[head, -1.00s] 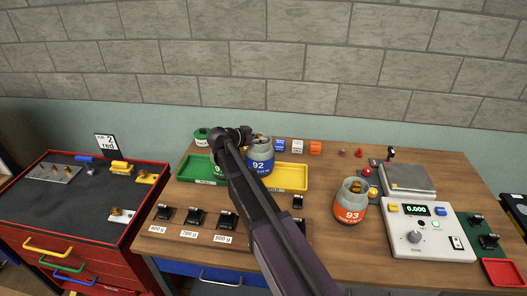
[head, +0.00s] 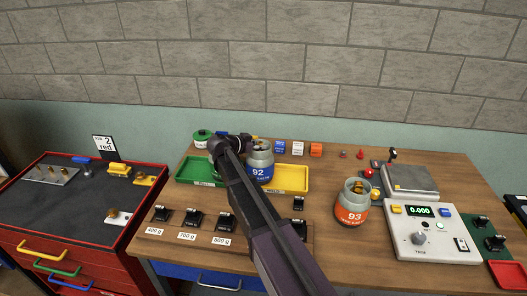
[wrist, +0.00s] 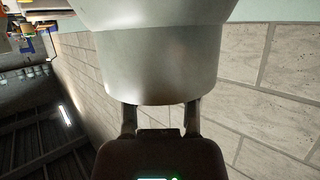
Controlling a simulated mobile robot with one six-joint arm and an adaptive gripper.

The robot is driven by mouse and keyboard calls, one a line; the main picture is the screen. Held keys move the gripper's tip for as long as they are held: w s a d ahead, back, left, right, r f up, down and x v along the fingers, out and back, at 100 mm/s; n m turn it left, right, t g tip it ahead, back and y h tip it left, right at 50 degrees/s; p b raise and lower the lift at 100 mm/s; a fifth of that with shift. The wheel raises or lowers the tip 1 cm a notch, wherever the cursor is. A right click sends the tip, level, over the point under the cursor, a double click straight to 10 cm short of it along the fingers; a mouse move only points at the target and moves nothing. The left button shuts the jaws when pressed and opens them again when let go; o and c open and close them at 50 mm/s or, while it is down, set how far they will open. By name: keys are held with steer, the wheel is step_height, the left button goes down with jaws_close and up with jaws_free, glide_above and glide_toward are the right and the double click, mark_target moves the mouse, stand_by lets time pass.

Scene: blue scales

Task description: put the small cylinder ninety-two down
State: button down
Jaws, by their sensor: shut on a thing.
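The small cylinder ninety-two (head: 259,171) is a grey jar with a blue label reading 92 and an open top. In the head view it stands upright over the left part of the yellow tray (head: 295,176); I cannot tell whether its base touches. My gripper is shut on its far upper side, mostly hidden behind my arm and the jar.
A green tray (head: 190,170) lies to the left. Cylinder 93 (head: 353,203), with an orange label, stands to the right, near the scale (head: 410,180) and its control box (head: 432,238). Small blocks (head: 298,148) sit behind. Bare wood lies right of the yellow tray.

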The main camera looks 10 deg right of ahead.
steer(key=shift+f+b, duration=0.3)
steer(key=shift+f, duration=0.3)
steer(key=shift+c, duration=2)
jaws_free()
steer(key=shift+s+a+r+p, duration=0.25)
steer(key=shift+a+r+p, duration=0.1)
steer(key=shift+a+r, duration=0.1)
steer(key=p+v, duration=0.4)
steer(key=v, duration=0.7)
steer(key=shift+s+f, duration=0.1)
steer(key=shift+f, duration=0.1)
